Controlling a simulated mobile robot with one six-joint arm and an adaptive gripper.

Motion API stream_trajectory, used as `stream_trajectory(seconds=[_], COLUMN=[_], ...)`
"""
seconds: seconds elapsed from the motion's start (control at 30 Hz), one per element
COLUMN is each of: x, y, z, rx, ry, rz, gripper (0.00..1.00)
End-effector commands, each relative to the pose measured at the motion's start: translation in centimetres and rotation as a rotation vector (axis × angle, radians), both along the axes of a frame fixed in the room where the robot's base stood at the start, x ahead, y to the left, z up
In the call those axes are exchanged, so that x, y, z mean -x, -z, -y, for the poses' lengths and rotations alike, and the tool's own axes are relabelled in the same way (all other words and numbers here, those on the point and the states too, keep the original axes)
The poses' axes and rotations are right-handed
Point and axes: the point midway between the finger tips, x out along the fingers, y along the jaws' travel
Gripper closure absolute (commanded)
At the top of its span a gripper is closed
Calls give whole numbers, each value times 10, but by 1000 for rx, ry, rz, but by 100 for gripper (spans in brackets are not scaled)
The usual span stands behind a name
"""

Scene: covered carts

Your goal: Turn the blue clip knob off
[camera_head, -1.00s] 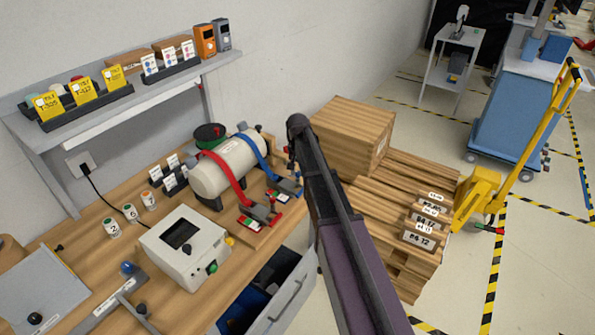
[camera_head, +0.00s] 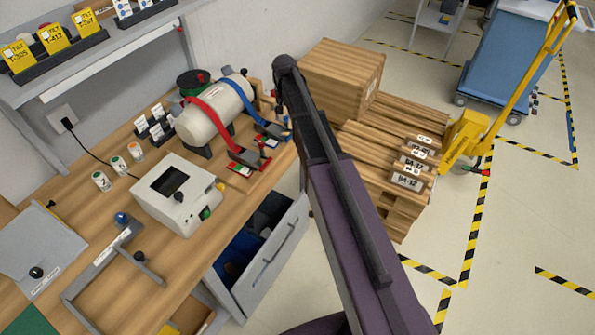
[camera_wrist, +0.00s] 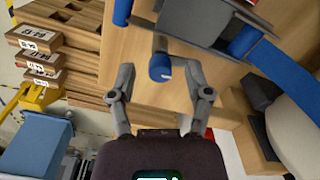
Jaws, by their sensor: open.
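The blue clip knob (camera_wrist: 160,68) is a short blue cylinder in the wrist view, on the grey clip (camera_wrist: 190,22) of the blue strap (camera_wrist: 275,62). My gripper (camera_wrist: 160,76) is open, with one finger on each side of the knob and visible gaps. I cannot tell the knob's exact turn. In the head view the blue strap (camera_head: 240,98) runs over a cream cylinder (camera_head: 205,112) down to its clip (camera_head: 270,128). My arm stands just right of that clip, and my gripper's fingers cannot be made out there.
The red strap (camera_head: 212,122) and its clip (camera_head: 250,160) lie beside the blue one. A grey control box (camera_head: 165,208) stands nearer. An open drawer (camera_head: 285,270) juts out below the bench. Wooden crates and pallets (camera_head: 395,125) stand to the right.

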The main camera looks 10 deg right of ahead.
Motion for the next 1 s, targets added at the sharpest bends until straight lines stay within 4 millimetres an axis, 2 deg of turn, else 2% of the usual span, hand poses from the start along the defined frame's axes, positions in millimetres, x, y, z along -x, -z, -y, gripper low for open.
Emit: stream_trajectory(seconds=[0.27, 1.0], x=[0, 0], y=[0, 0], z=[0, 0], rx=[0, 0], ry=[-118, -604], rz=[0, 0], gripper=[35, 35])
